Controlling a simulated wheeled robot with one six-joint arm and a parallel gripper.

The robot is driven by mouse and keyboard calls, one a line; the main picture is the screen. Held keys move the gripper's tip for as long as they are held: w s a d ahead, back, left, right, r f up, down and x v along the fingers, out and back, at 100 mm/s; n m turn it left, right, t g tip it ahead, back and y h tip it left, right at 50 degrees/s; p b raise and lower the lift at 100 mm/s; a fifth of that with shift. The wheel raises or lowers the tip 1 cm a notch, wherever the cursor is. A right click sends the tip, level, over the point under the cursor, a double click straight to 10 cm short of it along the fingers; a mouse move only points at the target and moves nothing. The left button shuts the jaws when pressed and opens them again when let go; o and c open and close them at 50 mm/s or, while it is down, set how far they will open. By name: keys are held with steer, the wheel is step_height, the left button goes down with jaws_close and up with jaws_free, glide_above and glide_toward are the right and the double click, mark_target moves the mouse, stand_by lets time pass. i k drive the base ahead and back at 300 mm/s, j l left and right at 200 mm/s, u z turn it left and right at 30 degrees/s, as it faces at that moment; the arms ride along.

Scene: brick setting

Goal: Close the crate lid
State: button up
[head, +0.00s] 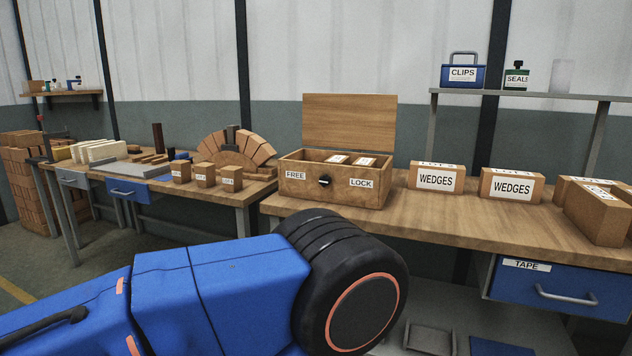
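The wooden crate (300,188) stands on the workbench near the middle of the head view. Its lid (349,121) is up, standing nearly upright at the back edge. Its front carries a dark round knob (324,181) between a FREE label on the left and a LOCK label on the right. Items with white labels (352,160) lie inside; the crate's floor is hidden. My blue arm crosses the lower left foreground, ending in a black round joint in front of the bench. My gripper is not in view.
Two WEDGES boxes (436,178) (511,185) and more boxes (598,211) stand right of the crate. A shelf (540,95) holds a blue CLIPS case (463,72). A left table carries a brick arch (236,148) and small blocks (205,175). A blue TAPE drawer (558,287) sits under the bench.

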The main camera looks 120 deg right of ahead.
mark_target(366, 121)
steer(key=z, duration=4.15)
